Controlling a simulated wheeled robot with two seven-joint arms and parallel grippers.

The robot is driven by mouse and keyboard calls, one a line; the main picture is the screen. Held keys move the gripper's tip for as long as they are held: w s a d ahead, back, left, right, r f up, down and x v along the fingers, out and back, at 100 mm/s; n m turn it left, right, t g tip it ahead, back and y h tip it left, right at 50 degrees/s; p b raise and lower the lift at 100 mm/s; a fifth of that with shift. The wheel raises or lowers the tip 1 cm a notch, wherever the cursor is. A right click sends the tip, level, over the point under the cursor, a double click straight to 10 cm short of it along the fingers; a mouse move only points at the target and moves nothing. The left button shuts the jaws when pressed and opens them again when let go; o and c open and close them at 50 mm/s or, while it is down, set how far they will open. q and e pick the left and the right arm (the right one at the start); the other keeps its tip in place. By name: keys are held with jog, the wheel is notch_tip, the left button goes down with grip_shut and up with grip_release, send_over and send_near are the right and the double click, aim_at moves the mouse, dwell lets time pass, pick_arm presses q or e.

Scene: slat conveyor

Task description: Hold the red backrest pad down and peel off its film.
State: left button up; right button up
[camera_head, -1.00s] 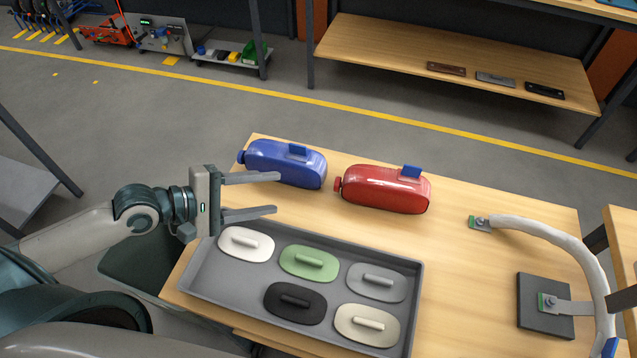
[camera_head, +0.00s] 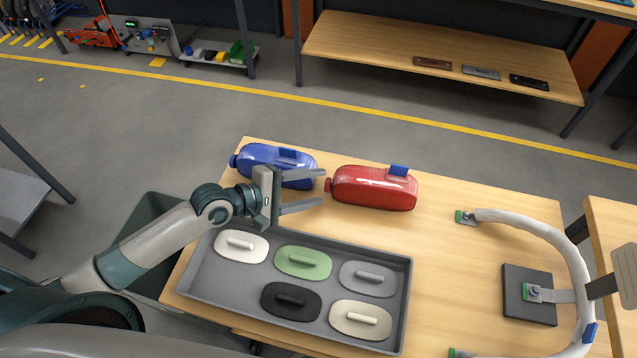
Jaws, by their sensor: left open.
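The red backrest pad (camera_head: 372,189) lies on the wooden table, right of a similar blue pad (camera_head: 262,160). It looks glossy; the film cannot be told clearly from its surface. A blue tab (camera_head: 398,170) stands up at its top right, and a small red knob is at its left end. My left gripper (camera_head: 322,188) is open and empty, its fingers pointing right, with the tips close to the knob. It partly covers the blue pad.
A grey tray (camera_head: 385,338) with several handled oval pads stands at the table's front left. A white curved frame (camera_head: 535,224) with green ends lies at the right by a dark square block (camera_head: 516,313). The table's middle right is clear. Another table (camera_head: 612,215) adjoins on the right.

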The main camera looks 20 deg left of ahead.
pick_arm(q)
jog(key=shift+x, duration=1.05)
